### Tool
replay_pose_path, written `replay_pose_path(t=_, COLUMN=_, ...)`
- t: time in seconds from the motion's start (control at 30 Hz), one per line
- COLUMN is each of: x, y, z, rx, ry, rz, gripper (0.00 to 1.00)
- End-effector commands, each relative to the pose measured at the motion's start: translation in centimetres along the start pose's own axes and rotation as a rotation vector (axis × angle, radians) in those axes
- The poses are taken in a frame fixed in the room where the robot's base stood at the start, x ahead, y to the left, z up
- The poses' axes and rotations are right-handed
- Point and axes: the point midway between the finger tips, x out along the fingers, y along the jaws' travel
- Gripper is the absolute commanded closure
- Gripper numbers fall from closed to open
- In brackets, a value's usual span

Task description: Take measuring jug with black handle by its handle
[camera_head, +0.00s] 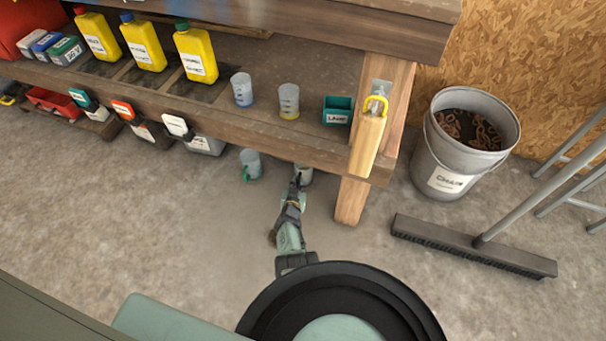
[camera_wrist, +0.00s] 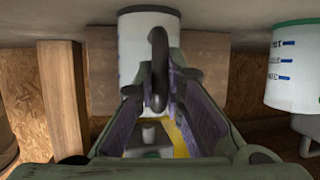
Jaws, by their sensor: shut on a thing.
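The measuring jug with black handle (camera_wrist: 132,45) is in the upper middle of the wrist view, pale with a dark grey band at one end. Its black handle (camera_wrist: 158,65) curves toward me between the two fingers of my gripper (camera_wrist: 160,100), which is shut on it. In the head view the jug (camera_head: 306,174) stands on the floor by the shelf's front edge, partly hidden by my gripper (camera_head: 298,186). A similar jug with a green handle (camera_head: 251,164) stands to its left. That green jug also shows at the right of the wrist view (camera_wrist: 296,70).
The wooden shelf (camera_head: 230,130) carries yellow bottles (camera_head: 196,54), two more measuring jugs (camera_head: 289,101) and a green box (camera_head: 338,110). A wooden post (camera_head: 351,200), a bucket of chain (camera_head: 443,178) and a broom (camera_head: 470,246) are on the right.

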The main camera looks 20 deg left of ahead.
Motion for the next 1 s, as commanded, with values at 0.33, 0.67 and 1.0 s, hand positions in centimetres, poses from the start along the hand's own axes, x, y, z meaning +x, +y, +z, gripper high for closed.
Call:
replay_pose_path(t=0.33, x=-0.1, y=0.0, z=-0.3, rx=0.0, ry=0.002, rz=0.0, gripper=1.0)
replay_pose_path(t=0.67, x=-0.6, y=-2.7, z=-1.1, rx=0.0, ry=0.001, rz=-0.005, gripper=1.0)
replay_pose_path(t=1.0, x=-1.1, y=-11.0, z=-0.6, rx=0.0, ry=0.001, rz=-0.004, gripper=1.0)
